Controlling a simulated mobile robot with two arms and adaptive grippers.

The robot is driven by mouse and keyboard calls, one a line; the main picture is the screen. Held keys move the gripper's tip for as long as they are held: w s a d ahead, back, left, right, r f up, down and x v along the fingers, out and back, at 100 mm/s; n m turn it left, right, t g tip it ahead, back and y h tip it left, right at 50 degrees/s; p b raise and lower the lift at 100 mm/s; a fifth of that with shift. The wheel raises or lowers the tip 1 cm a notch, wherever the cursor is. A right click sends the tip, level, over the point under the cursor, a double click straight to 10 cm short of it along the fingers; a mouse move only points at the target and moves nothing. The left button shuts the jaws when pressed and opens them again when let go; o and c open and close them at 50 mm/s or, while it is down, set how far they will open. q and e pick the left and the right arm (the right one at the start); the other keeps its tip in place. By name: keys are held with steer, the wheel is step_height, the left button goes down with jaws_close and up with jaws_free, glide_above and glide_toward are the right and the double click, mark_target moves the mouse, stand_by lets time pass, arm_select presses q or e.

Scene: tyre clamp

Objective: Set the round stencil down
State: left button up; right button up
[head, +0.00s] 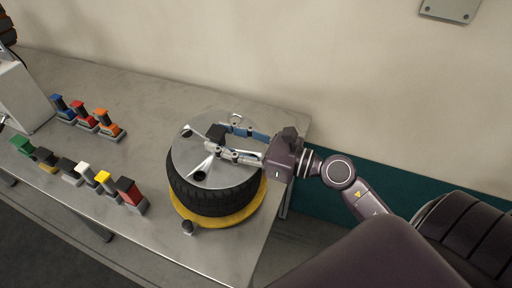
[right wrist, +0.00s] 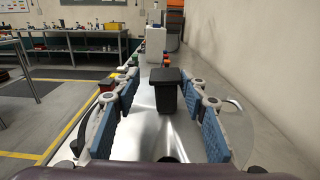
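The round stencil (head: 186,157) is a shiny metal disc with dark holes near its rim. It lies on top of the black tyre (head: 196,197) and also shows in the right wrist view (right wrist: 245,133). A black upright handle (head: 216,132) stands on it and also shows in the right wrist view (right wrist: 166,92). My right gripper (head: 230,143) reaches in from the right, low over the disc. Its blue-padded fingers are spread on both sides of the handle, with gaps visible in the right wrist view.
The tyre sits on a yellow round base (head: 254,206) near the right end of the metal table (head: 120,85). Several coloured blocks (head: 81,170) stand in rows to the left. A white box (head: 22,97) stands at the far left. A wall rises behind the table.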

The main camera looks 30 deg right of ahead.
steer(key=b, duration=0.3)
glide_above(258, 151)
steer(key=s+a, duration=0.2)
steer(key=s, duration=0.2)
steer(key=shift+w+f, duration=0.2)
steer(key=shift+w, duration=0.05)
steer(key=shift+s+d+r, duration=0.15)
steer(key=shift+s+d, duration=0.25)
steer(key=shift+s, duration=0.2)
